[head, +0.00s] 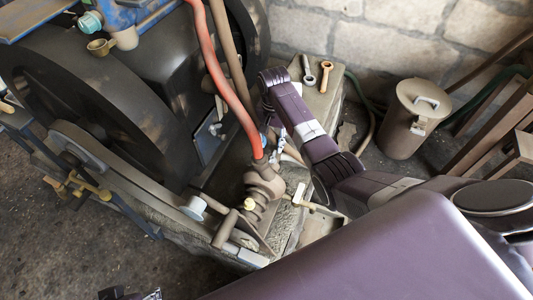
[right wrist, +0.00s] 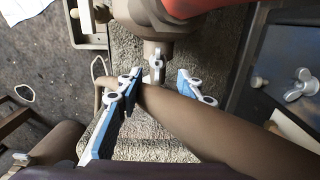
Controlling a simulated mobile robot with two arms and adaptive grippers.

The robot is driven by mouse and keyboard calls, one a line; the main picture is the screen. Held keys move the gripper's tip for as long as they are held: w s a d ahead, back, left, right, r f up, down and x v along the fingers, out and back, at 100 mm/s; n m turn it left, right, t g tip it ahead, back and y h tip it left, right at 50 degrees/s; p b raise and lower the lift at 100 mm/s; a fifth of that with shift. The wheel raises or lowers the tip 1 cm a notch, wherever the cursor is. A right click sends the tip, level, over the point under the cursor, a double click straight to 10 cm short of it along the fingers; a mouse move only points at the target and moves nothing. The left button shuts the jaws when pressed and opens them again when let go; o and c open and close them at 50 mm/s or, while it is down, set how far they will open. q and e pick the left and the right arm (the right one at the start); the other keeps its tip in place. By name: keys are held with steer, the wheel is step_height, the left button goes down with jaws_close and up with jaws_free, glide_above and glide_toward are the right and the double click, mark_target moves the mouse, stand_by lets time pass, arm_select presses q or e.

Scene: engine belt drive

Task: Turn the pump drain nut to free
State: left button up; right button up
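The brown pump (head: 262,190) stands on the stone base, with a red hose (head: 218,70) running up from its top. In the right wrist view a small grey winged fitting (right wrist: 157,64), which looks like the drain nut, sticks out below the pump body (right wrist: 150,28). My right gripper (head: 277,142) points down beside the pump. In the wrist view its two blue-padded fingers (right wrist: 158,92) are spread apart, with the fitting just beyond the gap. A brown pipe (right wrist: 185,120) crosses at the fingers. Contact cannot be told. My left gripper (head: 132,294) barely shows at the bottom edge.
A big dark flywheel (head: 95,110) fills the left. Two wrenches or bolts (head: 318,72) lie on the stone ledge at the back. A lidded brown can (head: 412,118) stands at the right. Another wing nut (right wrist: 300,86) sits on a panel right of the gripper.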

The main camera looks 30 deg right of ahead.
mark_target(273, 158)
steer(key=f, duration=0.2)
steer(key=f+b, duration=0.1)
steer(key=shift+s+d+f, duration=0.15)
steer(key=shift+s+f, duration=0.05)
steer(key=shift+f, duration=0.2)
step_height(273, 158, down, 3)
steer(key=shift+f+b, duration=0.1)
steer(key=shift+b, duration=0.85)
arm_select(q)
steer(key=w+d+r+t+h, duration=0.1)
steer(key=w+d+r+t, duration=0.1)
steer(key=w, duration=0.4)
steer(key=w+d+r+t, duration=0.3)
steer(key=w+r+t, duration=0.2)
steer(key=w, duration=0.2)
steer(key=shift+w+r+h, duration=0.3)
steer(key=shift+r+h, duration=0.1)
arm_select(e)
jaws_close()
